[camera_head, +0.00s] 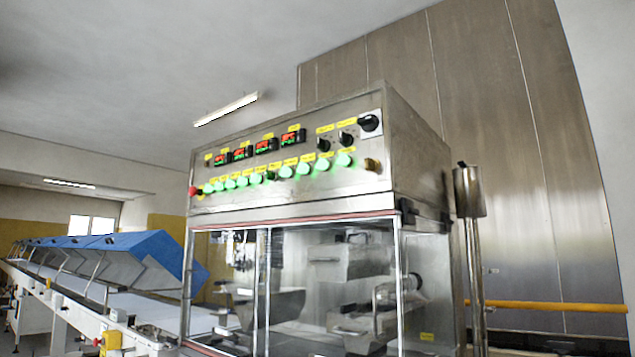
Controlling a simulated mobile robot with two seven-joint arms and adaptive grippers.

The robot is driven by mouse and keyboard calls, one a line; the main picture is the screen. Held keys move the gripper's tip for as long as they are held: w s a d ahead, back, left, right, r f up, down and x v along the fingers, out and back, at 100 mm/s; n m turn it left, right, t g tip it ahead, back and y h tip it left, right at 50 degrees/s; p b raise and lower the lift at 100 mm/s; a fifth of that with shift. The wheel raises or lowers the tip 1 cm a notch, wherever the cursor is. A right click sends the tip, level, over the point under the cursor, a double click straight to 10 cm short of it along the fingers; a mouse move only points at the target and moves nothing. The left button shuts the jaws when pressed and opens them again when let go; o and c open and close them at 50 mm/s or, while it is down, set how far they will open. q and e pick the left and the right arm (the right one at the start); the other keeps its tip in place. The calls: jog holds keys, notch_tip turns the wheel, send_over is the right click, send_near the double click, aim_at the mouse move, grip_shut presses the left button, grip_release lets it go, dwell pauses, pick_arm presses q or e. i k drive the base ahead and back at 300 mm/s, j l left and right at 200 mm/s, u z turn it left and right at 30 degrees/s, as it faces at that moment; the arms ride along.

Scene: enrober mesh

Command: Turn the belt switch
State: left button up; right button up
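A steel control panel (270,190) sits on top of the glass-fronted machine in the middle of the view. Two black rotary knobs, a left one (323,145) and a right one (346,139), sit under yellow labels at its right. A larger black rotary switch (369,123) is at its upper right corner. A small dark knob (270,176) sits in the row of lit green buttons (287,171). The labels are too small to read, so I cannot tell which one is the belt switch. Neither gripper is in view.
Red digital displays (266,145) line the panel's top, and a red button (193,191) is at its left end. Glass doors (330,280) are below. A conveyor with blue covers (130,258) runs left. A steel post (470,240) and yellow rail (550,307) stand right.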

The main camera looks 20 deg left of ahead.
aim_at(269, 175)
jog(key=i+j+z, duration=0.1)
jog(key=j+z, duration=0.2)
jog(key=j, duration=0.3)
jog(key=j+z, duration=0.25)
jog(key=j, duration=0.35)
jog(key=i, duration=0.1)
